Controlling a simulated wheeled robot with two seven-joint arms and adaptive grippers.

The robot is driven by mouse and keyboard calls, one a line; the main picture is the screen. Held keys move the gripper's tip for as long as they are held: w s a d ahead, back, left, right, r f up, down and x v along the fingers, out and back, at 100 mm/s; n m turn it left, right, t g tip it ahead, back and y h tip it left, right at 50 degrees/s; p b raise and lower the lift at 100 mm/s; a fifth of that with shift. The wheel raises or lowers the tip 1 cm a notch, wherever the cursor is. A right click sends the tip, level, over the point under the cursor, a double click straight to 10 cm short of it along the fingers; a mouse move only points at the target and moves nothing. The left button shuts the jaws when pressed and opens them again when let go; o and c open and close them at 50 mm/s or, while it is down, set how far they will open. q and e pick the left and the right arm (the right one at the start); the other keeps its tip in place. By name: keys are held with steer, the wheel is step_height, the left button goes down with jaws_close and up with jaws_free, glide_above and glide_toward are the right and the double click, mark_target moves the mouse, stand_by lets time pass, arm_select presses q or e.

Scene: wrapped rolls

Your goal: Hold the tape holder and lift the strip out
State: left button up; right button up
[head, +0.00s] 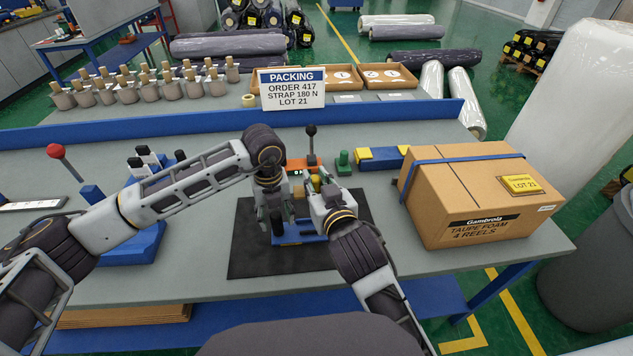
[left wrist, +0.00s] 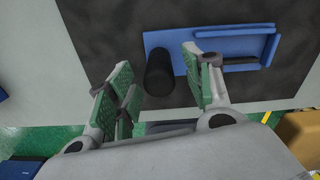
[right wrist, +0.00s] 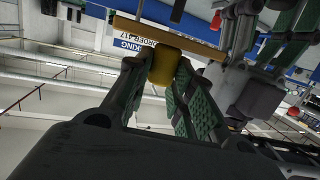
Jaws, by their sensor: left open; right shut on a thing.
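The blue holder (head: 300,238) rests on a black mat (head: 245,255); I take it for the tape holder. In the left wrist view, the blue holder (left wrist: 245,67) has a black cylinder (left wrist: 159,72) at one end. My left gripper (head: 275,228) points down over it. Its green-padded fingers (left wrist: 157,68) are open, with the cylinder between them in that view; contact is unclear. My right gripper (head: 314,190) is shut on a yellow piece (right wrist: 165,66). A tan bar (right wrist: 195,43) crosses just beyond the yellow piece; I cannot tell whether they are joined, or which part is the strip.
An orange device (head: 303,164) with a black-knobbed lever stands behind the grippers, beside a green piece (head: 344,161). A cardboard box (head: 470,190) stands right, a blue stand (head: 130,240) left. A packing sign (head: 292,90) stands behind. The table front is clear.

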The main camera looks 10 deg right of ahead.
arm_select(q)
step_height(320, 180, up, 9)
steer(key=shift+r, duration=0.1)
stand_by(0.4)
stand_by(0.6)
